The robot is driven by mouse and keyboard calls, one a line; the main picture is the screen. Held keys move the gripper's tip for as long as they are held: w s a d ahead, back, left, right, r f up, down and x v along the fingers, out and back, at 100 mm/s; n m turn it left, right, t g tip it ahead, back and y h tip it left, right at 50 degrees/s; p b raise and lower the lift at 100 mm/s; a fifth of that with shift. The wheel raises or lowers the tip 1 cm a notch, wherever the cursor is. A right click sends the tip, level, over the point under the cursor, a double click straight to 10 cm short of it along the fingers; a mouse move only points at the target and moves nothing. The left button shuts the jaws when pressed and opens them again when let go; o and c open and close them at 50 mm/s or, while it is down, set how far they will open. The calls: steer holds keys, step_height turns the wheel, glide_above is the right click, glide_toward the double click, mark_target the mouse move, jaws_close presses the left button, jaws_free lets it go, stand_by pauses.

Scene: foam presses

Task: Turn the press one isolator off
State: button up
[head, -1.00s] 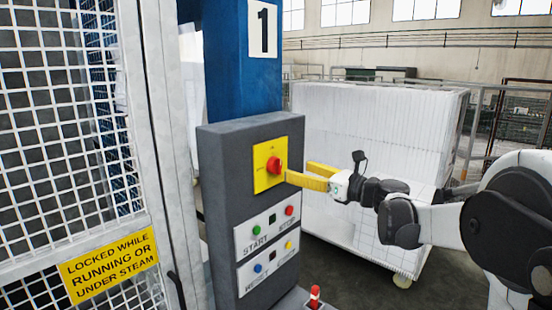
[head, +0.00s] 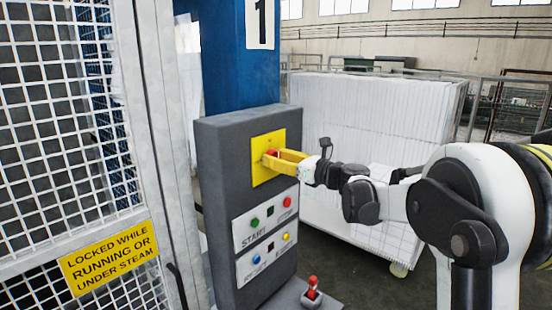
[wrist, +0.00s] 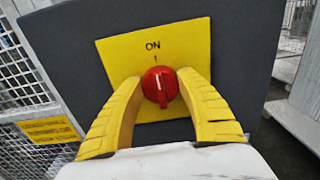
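The press one isolator is a red rotary knob (wrist: 160,86) on a yellow plate (wrist: 198,48), with "ON" printed above it. The white line on the knob stands roughly upright, towards the "ON" mark. The plate (head: 262,178) is on the grey control box (head: 225,185) under the number 1 sign (head: 262,22). My gripper (wrist: 160,92) has its two yellow fingers on either side of the knob with gaps visible, so it is open around it. In the head view my gripper (head: 272,158) is at the plate and partly hides the knob.
Below the isolator are start and stop buttons (head: 270,214) and a lower row of buttons (head: 272,255). A small red-topped lever (head: 312,285) stands at the box's foot. A mesh gate (head: 70,120) is at left; a white foam-block cart (head: 370,130) is behind my arm.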

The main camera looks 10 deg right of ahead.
steer(key=shift+n, duration=0.3)
steer(key=n+b, duration=0.2)
steer(key=n, duration=0.1)
steer(key=n+b, duration=0.1)
steer(key=n, duration=0.4)
steer(key=shift+s+a, duration=0.1)
steer(key=shift+a, duration=0.05)
steer(key=n+b, duration=0.1)
steer(key=n, duration=0.3)
steer(key=shift+f+n, duration=0.1)
steer(key=shift+n, duration=0.2)
steer(key=shift+n+b, duration=0.65)
steer(key=shift+n, duration=1.65)
steer(key=o, duration=1.2)
steer(key=shift+a+f, duration=0.1)
steer(key=shift+f, duration=0.05)
